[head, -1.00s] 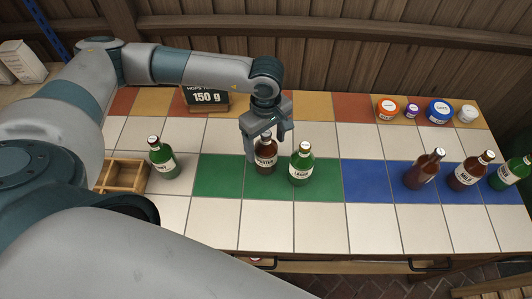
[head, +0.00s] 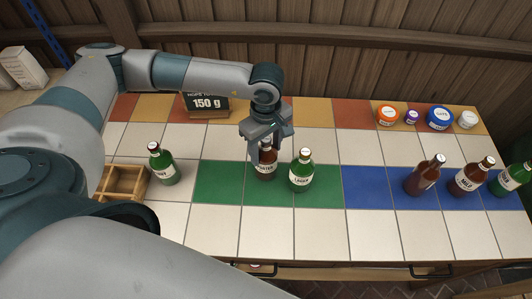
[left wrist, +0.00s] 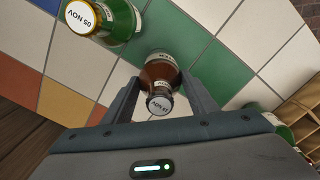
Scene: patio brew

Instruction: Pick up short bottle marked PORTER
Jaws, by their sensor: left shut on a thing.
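The short brown bottle marked PORTER (head: 265,169) stands upright on the green tiles in the head view. My left gripper (head: 266,150) is above it, with its fingers down around the bottle's neck and shut on it. In the left wrist view the brown bottle (left wrist: 160,75) sits between the two fingers (left wrist: 162,100), its cap toward the camera. A green bottle marked LAGER (head: 302,172) stands close to its right; it also shows in the left wrist view (left wrist: 120,22). My right gripper is not in view.
A green bottle (head: 162,165) and a wooden crate (head: 125,182) stand to the left. Brown and green bottles, one marked MILD (head: 468,180), stand on or near blue tiles at right. Several tubs (head: 440,117) and a 150 g sign (head: 207,106) are at the back. The front white tiles are clear.

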